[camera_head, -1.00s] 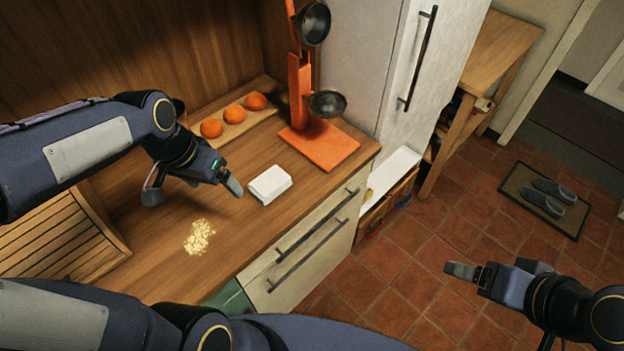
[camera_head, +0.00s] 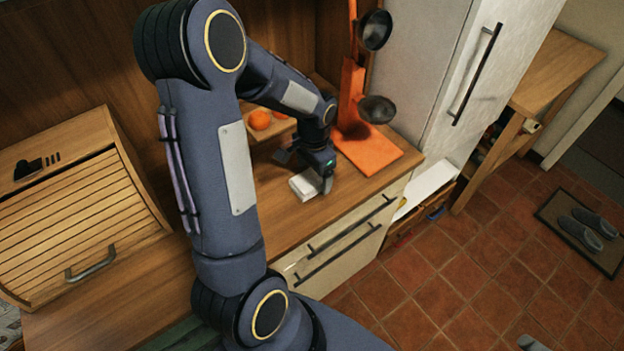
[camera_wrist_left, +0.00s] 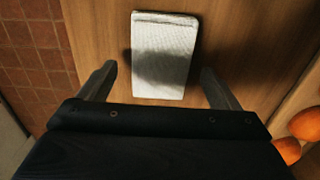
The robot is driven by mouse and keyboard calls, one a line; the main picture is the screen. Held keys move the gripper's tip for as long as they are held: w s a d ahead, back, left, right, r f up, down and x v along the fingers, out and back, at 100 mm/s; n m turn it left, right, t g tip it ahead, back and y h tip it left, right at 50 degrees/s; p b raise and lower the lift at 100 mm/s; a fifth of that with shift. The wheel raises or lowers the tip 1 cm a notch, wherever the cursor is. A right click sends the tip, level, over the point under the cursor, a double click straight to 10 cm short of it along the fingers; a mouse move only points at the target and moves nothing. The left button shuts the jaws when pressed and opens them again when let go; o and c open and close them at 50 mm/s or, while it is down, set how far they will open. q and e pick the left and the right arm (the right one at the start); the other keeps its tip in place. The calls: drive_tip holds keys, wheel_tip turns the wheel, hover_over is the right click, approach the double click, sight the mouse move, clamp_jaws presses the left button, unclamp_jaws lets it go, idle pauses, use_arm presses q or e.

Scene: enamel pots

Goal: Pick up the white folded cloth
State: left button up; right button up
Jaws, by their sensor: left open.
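The white folded cloth (camera_head: 303,188) lies on the wooden counter (camera_head: 345,203), a small flat block partly covered by my left gripper in the head view. My left gripper (camera_head: 307,172) points down just over it. In the left wrist view the cloth (camera_wrist_left: 164,55) lies between the two spread fingers of the left gripper (camera_wrist_left: 158,75), with a gap on each side and the gripper's shadow across it. The gripper is open and holds nothing. Only a grey fingertip of my right gripper (camera_head: 533,343) shows at the bottom right edge, over the floor.
Oranges (camera_head: 259,119) lie on a wooden board behind the left arm. An orange stand (camera_head: 367,148) with dark ladles stands right of the cloth, near the white fridge (camera_head: 430,75). A slatted bread box (camera_head: 85,225) sits at left. My left arm covers much of the counter.

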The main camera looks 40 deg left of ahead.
use_arm(q)
drive_tip(key=shift+f, duration=0.9)
drive_tip(key=shift+c, duration=0.5)
drive_tip(key=c, duration=1)
drive_tip(key=shift+r, duration=0.1)
drive_tip(key=shift+w+r, duration=0.1)
drive_tip(key=shift+r, duration=0.35)
drive_tip(key=r, duration=0.2)
drive_tip(key=shift+d+r, duration=0.2)
drive_tip(key=shift+r, duration=0.15)
drive_tip(key=s+d+r, duration=0.3)
drive_tip(key=s+d+r+b, duration=0.1)
drive_tip(key=s+d+r, duration=0.2)
drive_tip(key=s, duration=0.1)
drive_tip(key=s+d+r, duration=0.3)
drive_tip(key=shift+s+d+r+b, duration=0.15)
drive_tip(key=shift+s+b, duration=0.05)
drive_tip(key=shift+b, duration=0.2)
